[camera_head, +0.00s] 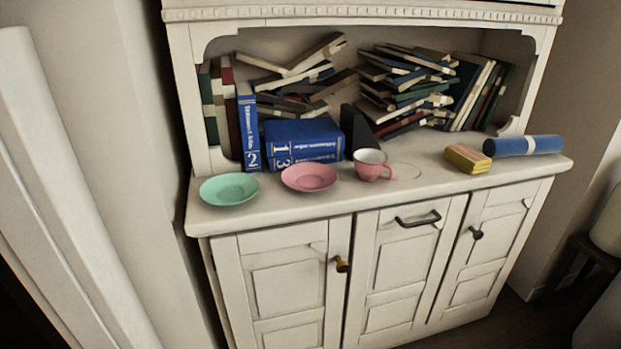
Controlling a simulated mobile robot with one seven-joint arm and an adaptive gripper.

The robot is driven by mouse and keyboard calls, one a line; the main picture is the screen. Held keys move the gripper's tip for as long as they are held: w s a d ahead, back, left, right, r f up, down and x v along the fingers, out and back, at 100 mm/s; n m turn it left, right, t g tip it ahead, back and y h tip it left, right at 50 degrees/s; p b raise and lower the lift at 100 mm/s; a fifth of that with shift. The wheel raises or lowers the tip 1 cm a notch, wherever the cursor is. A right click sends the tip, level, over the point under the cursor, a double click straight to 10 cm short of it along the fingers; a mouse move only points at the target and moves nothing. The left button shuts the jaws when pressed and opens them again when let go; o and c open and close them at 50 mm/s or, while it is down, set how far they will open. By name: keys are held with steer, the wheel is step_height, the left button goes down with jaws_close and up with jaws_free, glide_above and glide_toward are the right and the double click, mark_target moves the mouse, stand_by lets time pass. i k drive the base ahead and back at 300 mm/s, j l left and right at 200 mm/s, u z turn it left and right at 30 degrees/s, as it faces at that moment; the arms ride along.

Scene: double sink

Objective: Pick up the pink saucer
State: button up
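The pink saucer (309,177) lies flat on the white cabinet's countertop (270,207), close to the front edge. It is empty, and its whole upper face shows. A green saucer (229,188) lies to its left, with a gap between them. A pink cup (372,166) stands upright to its right, apart from it. My gripper does not show in the head view.
A yellow block-like object (467,158) and a blue roll (523,145) lie at the right. Door handles (418,219) protrude below the countertop. The counter's front strip is bare.

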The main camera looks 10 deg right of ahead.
mark_target(304, 177)
steer(key=i+j+z, duration=0.45)
steer(key=i+z, duration=0.15)
steer(key=i+j, duration=0.1)
steer(key=j, duration=0.25)
steer(key=i+j, duration=0.1)
steer(key=j, duration=0.25)
steer(key=i+j, duration=0.15)
steer(key=j, duration=0.2)
